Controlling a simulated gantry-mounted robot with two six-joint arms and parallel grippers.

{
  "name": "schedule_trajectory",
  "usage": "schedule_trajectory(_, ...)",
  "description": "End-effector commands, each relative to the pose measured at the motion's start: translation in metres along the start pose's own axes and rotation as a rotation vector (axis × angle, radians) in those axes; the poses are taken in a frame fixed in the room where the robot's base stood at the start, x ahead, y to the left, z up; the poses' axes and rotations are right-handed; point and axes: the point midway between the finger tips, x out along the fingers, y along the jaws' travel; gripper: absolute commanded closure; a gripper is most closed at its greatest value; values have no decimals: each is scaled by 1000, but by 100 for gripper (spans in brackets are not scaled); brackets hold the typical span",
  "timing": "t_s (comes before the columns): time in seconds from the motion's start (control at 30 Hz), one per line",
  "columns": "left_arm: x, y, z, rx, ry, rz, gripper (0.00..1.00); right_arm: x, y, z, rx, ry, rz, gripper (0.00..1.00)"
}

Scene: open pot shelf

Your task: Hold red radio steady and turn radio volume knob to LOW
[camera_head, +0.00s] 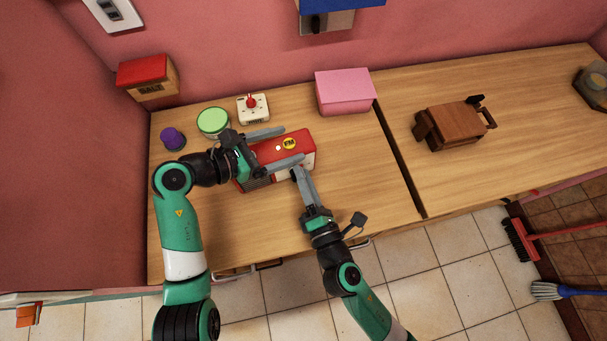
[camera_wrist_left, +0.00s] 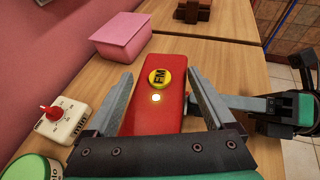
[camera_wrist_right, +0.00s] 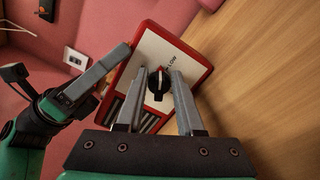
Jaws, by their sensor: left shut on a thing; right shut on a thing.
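The red radio (camera_head: 302,142) stands on the wooden counter, with a yellow FM badge (camera_wrist_left: 160,78) and a small light on its top. My left gripper (camera_head: 293,144) has its fingers along the radio's two long sides, shut on it; they also straddle it in the left wrist view (camera_wrist_left: 162,88). The black volume knob (camera_wrist_right: 158,86) is on the radio's white front, with the word LOW above and right of it. My right gripper (camera_head: 297,171) is at this front; in the right wrist view (camera_wrist_right: 157,76) its fingers are shut on the knob. The knob's exact pointing is hard to tell.
Behind the radio are a pink box (camera_head: 344,92), a white block with a red knob (camera_head: 253,108) and a green-lidded jar (camera_head: 213,122). A purple object (camera_head: 172,138) is at left. A brown wooden object (camera_head: 452,125) stands right. The counter right of the radio is clear.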

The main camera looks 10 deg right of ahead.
Motion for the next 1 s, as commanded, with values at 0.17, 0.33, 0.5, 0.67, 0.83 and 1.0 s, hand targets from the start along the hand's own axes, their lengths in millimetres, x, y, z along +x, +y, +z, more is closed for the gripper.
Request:
schedule_trajectory(0.17,2,-1,-7,-14,11,-1,100,0,-2,-3,158,7,2,100)
schedule_trajectory(0.33,2,-1,-7,-14,11,-1,100,0,-3,-3,288,7,2,100)
schedule_trajectory(0.5,2,-1,-7,-14,11,-1,100,0,-4,-4,384,8,3,100)
schedule_trajectory(0.67,2,-1,-7,-13,11,-1,100,0,-4,-4,440,9,3,100)
schedule_trajectory(0.83,2,-1,-7,-13,11,-1,100,0,-4,-4,468,10,4,100)
schedule_trajectory(1.0,2,-1,-7,-12,11,-2,100,0,-4,-4,473,10,4,100)
